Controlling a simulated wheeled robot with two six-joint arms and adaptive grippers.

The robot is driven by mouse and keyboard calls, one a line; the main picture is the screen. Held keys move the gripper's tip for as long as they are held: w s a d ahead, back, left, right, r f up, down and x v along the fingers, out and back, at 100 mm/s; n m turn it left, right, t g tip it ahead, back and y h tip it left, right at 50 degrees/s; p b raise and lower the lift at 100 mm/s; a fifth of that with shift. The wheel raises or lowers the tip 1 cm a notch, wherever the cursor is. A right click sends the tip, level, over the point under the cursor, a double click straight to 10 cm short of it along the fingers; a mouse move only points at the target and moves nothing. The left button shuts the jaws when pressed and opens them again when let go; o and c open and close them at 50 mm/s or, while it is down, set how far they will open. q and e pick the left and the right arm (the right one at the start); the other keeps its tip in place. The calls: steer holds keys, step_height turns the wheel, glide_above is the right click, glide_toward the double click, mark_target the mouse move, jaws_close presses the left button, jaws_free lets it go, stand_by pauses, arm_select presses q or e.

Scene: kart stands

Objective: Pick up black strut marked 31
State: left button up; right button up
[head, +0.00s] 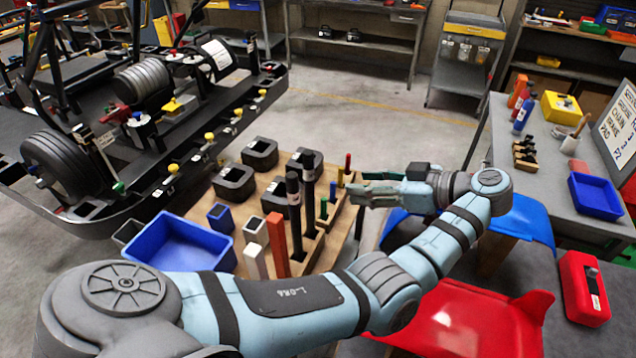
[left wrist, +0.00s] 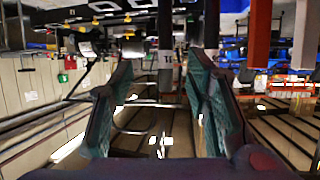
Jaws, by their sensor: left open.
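Two black struts stand upright side by side in the wooden stand, a nearer one (head: 294,205) and a farther one (head: 309,185). I cannot read a number on either in the head view. My left gripper (head: 356,186) is open and empty, to the right of the struts, pointing left towards them. In the left wrist view a black strut (left wrist: 165,32) with a small pale label shows in the gap between the open fingers (left wrist: 163,85), beyond the tips; the label is too blurred to read. Another black strut (left wrist: 210,25) shows just right of it.
The wooden stand (head: 262,190) also holds an orange strut (head: 277,245), white struts (head: 256,260), and short green and red sticks. Black blocks (head: 234,180) and a blue bin (head: 180,240) are left of the struts. A kart (head: 130,110) stands left; a grey table (head: 550,160) stands right.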

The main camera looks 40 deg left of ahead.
arm_select(q)
step_height(320, 180, down, 4)
steer(key=s+f+b, duration=0.1)
steer(key=s+b, duration=0.1)
steer(key=b, duration=0.6)
glide_toward(314, 210)
steer(key=p+x, duration=0.2)
steer(key=x, duration=0.8)
steer(key=shift+a+p, duration=0.35)
steer(key=shift+a, duration=0.1)
steer(key=shift+a+f, duration=0.25)
steer(key=shift+d, duration=0.1)
jaws_close()
